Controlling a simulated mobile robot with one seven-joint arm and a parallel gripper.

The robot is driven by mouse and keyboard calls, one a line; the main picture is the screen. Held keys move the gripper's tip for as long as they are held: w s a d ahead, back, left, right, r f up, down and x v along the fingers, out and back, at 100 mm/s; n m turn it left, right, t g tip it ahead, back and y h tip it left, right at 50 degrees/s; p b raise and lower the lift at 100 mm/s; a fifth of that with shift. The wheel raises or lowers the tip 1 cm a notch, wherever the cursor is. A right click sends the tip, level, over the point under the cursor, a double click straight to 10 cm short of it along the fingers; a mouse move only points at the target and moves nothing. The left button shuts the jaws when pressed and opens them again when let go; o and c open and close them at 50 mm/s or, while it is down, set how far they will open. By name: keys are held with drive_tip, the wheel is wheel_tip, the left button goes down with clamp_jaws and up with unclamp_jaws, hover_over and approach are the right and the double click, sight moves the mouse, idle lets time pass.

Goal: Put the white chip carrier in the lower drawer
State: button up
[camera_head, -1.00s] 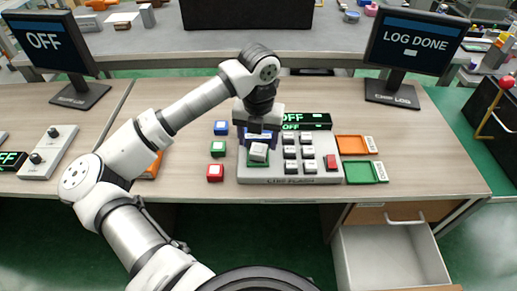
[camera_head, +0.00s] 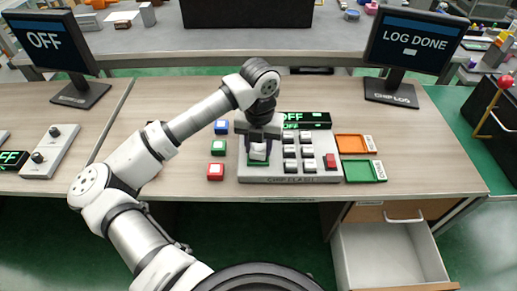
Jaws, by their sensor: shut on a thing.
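The white chip carrier (camera_head: 258,149) is at the green-edged socket on the left of the grey CHIP FLASH fixture (camera_head: 290,179). My gripper (camera_head: 259,150) points down over it, with its fingers at the carrier's two sides, shut on it. I cannot tell whether the carrier rests in the socket or is just above it. The lower drawer (camera_head: 378,246) is pulled open below the table's right end and looks empty. The shut upper drawer (camera_head: 367,214) is above it.
Red (camera_head: 216,172), green (camera_head: 218,147) and blue (camera_head: 221,127) carriers stand left of the fixture. Orange (camera_head: 355,145) and green (camera_head: 364,171) trays lie to its right. The right monitor (camera_head: 415,42) reads LOG DONE. The table's front right is clear.

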sight(258, 148)
wheel_tip(258, 148, up, 10)
drive_tip(key=b, duration=0.1)
drive_tip(key=shift+b, duration=0.35)
drive_tip(key=shift+d, duration=0.15)
